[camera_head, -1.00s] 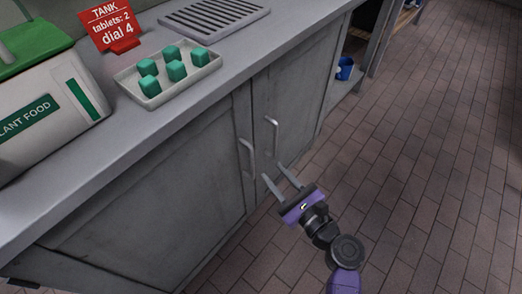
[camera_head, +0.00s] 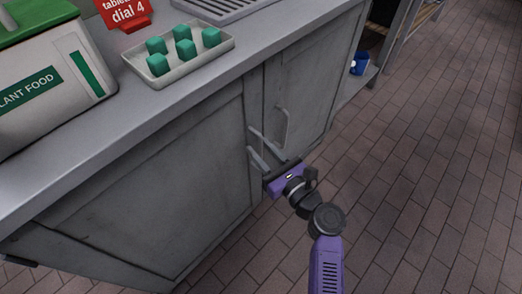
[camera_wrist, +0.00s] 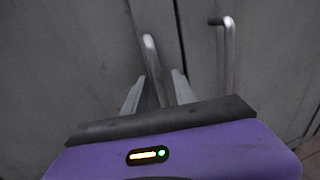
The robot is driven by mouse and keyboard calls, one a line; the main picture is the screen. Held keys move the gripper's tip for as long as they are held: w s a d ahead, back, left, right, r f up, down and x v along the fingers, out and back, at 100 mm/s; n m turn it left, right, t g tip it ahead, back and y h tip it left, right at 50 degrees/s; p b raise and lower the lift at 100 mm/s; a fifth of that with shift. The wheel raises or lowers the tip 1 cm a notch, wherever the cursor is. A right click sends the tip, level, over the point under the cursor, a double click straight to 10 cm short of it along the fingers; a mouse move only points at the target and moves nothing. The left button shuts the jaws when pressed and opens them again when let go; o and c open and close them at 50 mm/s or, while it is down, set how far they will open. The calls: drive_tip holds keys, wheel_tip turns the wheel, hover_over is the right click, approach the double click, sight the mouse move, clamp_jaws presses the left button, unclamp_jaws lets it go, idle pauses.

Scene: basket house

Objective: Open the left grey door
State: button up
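The left grey door (camera_head: 150,190) is a large panel on the front of the grey cabinet and looks shut. Its metal bar handle shows in the wrist view (camera_wrist: 150,55), running down between my fingers; in the head view the fingers mostly hide it. My gripper (camera_head: 253,140), with grey fingers and a purple body, is at this handle. In the wrist view my gripper (camera_wrist: 158,76) has its fingers apart, one on each side of the handle. I cannot tell whether either finger touches it.
The right door (camera_head: 310,85), with its own handle (camera_head: 284,127), is close beside my gripper. On the counter are a tray (camera_head: 160,85) of green cubes, a plant food box (camera_head: 60,95) and a red sign (camera_head: 122,12). The brick floor (camera_head: 440,130) is clear at right.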

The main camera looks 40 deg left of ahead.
clamp_jaws()
idle(1.5)
